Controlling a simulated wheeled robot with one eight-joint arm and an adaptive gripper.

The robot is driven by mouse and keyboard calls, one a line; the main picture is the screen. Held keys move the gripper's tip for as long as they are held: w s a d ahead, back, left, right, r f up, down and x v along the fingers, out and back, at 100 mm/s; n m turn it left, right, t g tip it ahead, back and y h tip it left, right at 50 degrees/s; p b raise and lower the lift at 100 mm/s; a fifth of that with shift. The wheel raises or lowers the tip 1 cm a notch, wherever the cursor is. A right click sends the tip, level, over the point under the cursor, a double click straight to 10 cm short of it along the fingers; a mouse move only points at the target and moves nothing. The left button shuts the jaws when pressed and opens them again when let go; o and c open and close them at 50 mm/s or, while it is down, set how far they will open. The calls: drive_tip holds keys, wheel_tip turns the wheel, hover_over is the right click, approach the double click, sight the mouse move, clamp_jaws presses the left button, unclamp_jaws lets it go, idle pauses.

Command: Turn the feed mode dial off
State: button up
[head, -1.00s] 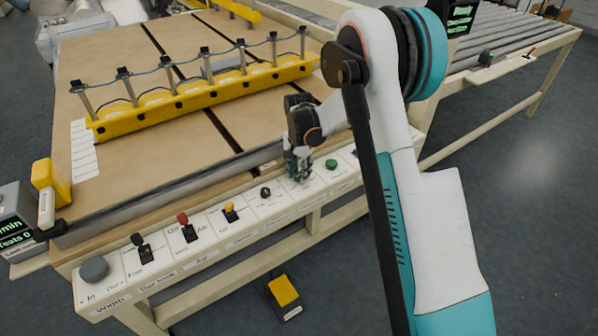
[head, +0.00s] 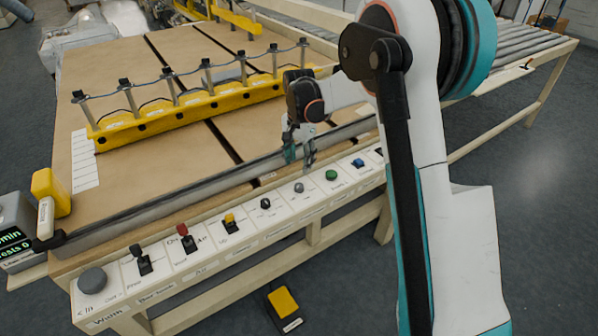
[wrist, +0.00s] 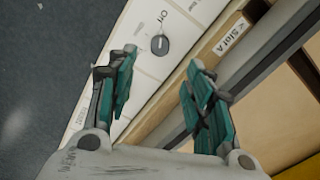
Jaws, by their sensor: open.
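A small grey dial (head: 298,187) sits on the white control panel (head: 215,247), between a black knob and a green button. In the wrist view the dial (wrist: 159,45) is dark grey with a pale line on its face, and "Off" is printed beside it. I cannot read its name label, so I cannot confirm it is the feed mode dial. My gripper (head: 299,159) is open and empty, above the panel's back edge. In the wrist view the dial lies just beyond the gap between my fingertips (wrist: 160,65), apart from them.
A black knob (head: 265,203), levers with yellow and red (head: 182,230) tops, a large grey knob (head: 92,280), a green button (head: 331,175) and a blue button (head: 358,162) share the panel. A metal rail (head: 180,205) runs behind it. A yellow pedal (head: 283,301) stands on the floor.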

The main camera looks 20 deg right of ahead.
drive_tip(key=shift+r, duration=1.05)
drive_tip(key=s+r+n+t, duration=0.3)
drive_tip(key=s+r+n, duration=0.2)
drive_tip(key=s+r, duration=1)
drive_tip(key=s+f+n+t, duration=0.2)
drive_tip(key=s+n+t, duration=0.2)
drive_tip(key=s, duration=1.4)
drive_tip(key=shift+s+f+n, duration=0.15)
drive_tip(key=shift+s+n, duration=0.25)
drive_tip(key=shift+n, duration=0.1)
